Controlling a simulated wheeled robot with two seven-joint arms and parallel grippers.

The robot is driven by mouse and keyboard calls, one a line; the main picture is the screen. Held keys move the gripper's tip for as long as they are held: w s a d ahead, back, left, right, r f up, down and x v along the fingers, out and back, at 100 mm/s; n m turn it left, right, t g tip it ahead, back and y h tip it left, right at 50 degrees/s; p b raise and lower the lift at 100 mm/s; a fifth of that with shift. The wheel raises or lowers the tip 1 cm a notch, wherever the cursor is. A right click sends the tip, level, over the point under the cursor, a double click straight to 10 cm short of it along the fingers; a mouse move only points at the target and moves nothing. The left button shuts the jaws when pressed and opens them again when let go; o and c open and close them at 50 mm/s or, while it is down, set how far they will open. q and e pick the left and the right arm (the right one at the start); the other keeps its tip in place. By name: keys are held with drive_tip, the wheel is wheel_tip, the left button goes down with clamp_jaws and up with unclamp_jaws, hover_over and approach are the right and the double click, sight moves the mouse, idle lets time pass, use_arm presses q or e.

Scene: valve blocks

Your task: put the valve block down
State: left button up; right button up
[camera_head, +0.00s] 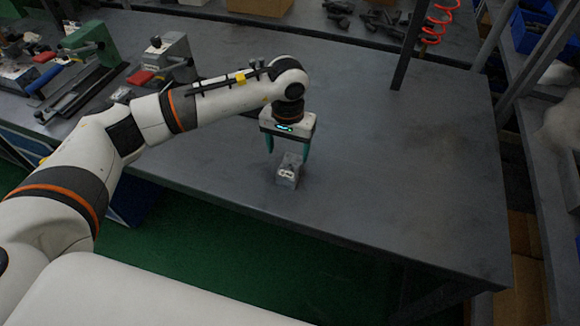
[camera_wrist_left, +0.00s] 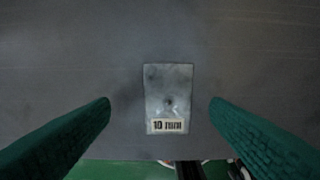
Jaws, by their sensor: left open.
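The valve block (camera_head: 288,172) is a small grey metal block standing on the dark grey table near its front edge. In the left wrist view the valve block (camera_wrist_left: 168,95) shows from above, with a small hole and a "10 mm" label at its lower end. My left gripper (camera_head: 287,153) is open above and around it, with green fingers pointing down. In the left wrist view the fingers of my left gripper (camera_wrist_left: 160,108) stand on either side of the block, with clear gaps. My right gripper is not in view.
The table (camera_head: 400,170) is bare to the right of the block. Clamps and tools (camera_head: 85,75) stand at the left. Dark parts (camera_head: 370,18) lie at the back. An upright post (camera_head: 410,45) rises behind, near a red coiled hose (camera_head: 438,22). The table's front edge is close.

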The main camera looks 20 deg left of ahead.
sight(290, 165)
use_arm(q)
drive_tip(key=f, duration=0.1)
drive_tip(key=f+p, duration=0.1)
drive_tip(key=d+f, duration=0.1)
drive_tip(key=f, duration=0.1)
drive_tip(key=shift+s+f+p, duration=0.1)
drive_tip(key=shift+s+p, duration=0.2)
drive_tip(key=shift+p, duration=0.05)
drive_tip(key=shift+a+f, duration=0.1)
drive_tip(key=shift+f, duration=0.4)
